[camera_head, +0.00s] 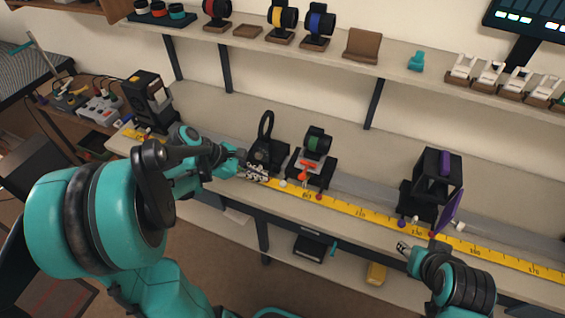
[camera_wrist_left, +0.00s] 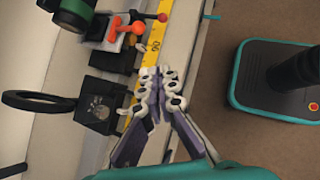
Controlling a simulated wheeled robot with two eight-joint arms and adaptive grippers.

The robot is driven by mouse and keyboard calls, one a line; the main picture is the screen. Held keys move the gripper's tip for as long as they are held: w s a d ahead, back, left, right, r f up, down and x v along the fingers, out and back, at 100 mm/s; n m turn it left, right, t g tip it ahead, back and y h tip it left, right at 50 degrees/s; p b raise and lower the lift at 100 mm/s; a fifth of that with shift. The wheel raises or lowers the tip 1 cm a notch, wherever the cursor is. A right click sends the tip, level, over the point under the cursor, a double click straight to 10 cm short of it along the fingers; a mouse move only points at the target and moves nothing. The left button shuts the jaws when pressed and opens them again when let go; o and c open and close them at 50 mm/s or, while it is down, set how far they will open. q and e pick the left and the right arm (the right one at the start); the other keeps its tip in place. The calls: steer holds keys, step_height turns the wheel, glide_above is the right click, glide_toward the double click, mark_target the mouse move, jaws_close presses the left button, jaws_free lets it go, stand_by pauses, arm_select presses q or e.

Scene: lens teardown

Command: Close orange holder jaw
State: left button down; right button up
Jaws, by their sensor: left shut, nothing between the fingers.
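The orange holder jaw (camera_head: 305,170) is a small orange-red part on the front of a black holder (camera_head: 318,177) that carries a dark green-faced cylinder (camera_head: 315,143). In the left wrist view the orange jaw (camera_wrist_left: 128,26) shows at the upper left, with a red ball-ended knob (camera_wrist_left: 136,27). A white block lies beside it. My left gripper (camera_head: 258,176) is shut and empty, left of the orange jaw and apart from it; its fingertips (camera_wrist_left: 162,88) are near the yellow scale. My right gripper (camera_head: 403,248) is at the lower right, far from the holder; its finger gap is too small to judge.
A black ring holder (camera_head: 265,140) stands just behind my left gripper. A yellow scale (camera_head: 345,206) runs along the bench front. A black frame with a purple disc (camera_head: 449,209) stands to the right. A shelf (camera_head: 350,62) with several parts is above.

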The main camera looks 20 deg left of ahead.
arm_select(q)
steer(key=a+n+h, duration=0.1)
steer(key=a+n, duration=0.1)
steer(key=a, duration=0.1)
steer(key=b, duration=0.4)
glide_toward(305, 170)
steer(key=shift+n, duration=0.3)
steer(key=shift+s+d+f, duration=0.25)
steer(key=shift+d+f, duration=0.15)
steer(key=shift+f, duration=0.45)
steer(key=shift+s+d+f, duration=0.25)
steer(key=shift+d+f, duration=0.15)
steer(key=shift+f, duration=0.5)
steer(key=shift+s+d+f, duration=0.25)
steer(key=shift+d+f, duration=0.15)
steer(key=shift+f, duration=0.45)
steer(key=w, duration=0.2)
steer(key=shift+w, duration=0.4)
